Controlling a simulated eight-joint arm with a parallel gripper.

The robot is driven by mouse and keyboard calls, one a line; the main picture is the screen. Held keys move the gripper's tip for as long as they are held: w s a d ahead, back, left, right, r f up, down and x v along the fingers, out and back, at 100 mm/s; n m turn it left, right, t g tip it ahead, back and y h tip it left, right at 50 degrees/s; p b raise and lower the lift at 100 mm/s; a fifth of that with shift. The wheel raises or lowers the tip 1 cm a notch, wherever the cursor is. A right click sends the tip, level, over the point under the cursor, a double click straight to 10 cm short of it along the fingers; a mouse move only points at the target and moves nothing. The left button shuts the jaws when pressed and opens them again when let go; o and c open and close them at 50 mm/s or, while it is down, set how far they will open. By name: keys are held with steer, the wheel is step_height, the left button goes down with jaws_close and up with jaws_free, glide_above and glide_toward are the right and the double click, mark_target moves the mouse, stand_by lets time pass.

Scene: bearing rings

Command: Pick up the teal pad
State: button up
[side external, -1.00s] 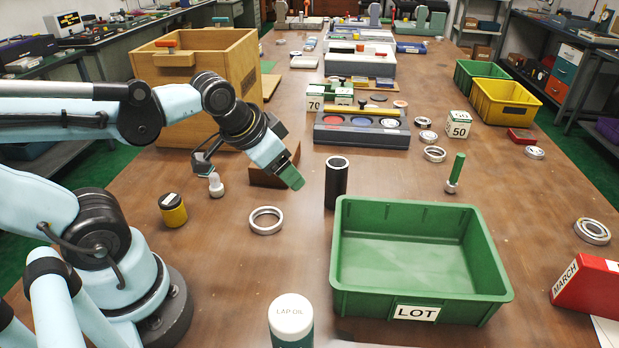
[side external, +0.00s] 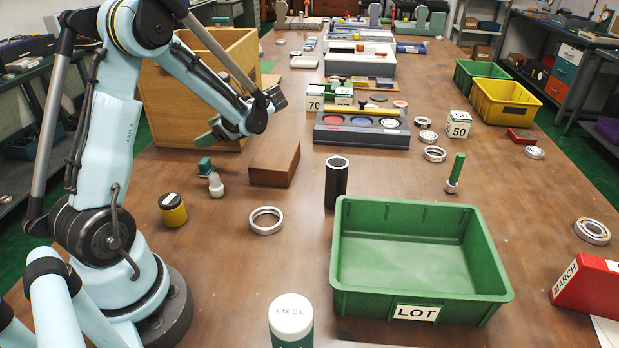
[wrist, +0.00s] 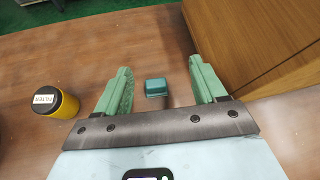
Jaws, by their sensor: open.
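The teal pad (side external: 205,167) is a small block on the brown bench, just behind a white knob-like piece in the side view. In the wrist view the teal pad (wrist: 155,87) appears between my two green fingers, with a gap on both sides. My gripper (side external: 208,138) is above the bench near the wooden box in the side view. In the wrist view my gripper (wrist: 160,68) is open, with nothing held. The fingers do not touch the pad.
The large wooden box (side external: 185,100) is close behind my gripper, and its wall (wrist: 255,45) rises at the right of the wrist view. A brown block (side external: 274,163), a white knob-like piece (side external: 216,186) and a yellow can (side external: 173,210) stand near the pad.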

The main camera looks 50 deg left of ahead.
mark_target(204, 160)
steer(key=shift+s+a+f+g, duration=0.35)
steer(key=shift+f+g, duration=0.1)
steer(key=shift+f, duration=0.5)
steer(key=shift+s+a+f+g, duration=0.3)
steer(key=shift+a+f+g, duration=0.1)
steer(key=shift+f, duration=0.6)
steer(key=shift+s+a+f+g, duration=0.35)
steer(key=shift+f+g, duration=0.1)
steer(key=shift+f, duration=0.5)
steer(key=f, duration=0.2)
steer(key=s+a+f, duration=0.1)
steer(key=shift+s+a+f, duration=0.1)
steer(key=shift+f, duration=0.05)
steer(key=shift+s+a+f, duration=0.2)
steer(key=shift+s+a, duration=0.15)
steer(key=shift+a, duration=0.05)
steer(key=shift+c, duration=0.3)
steer(key=c, duration=1)
steer(key=shift+r, duration=0.1)
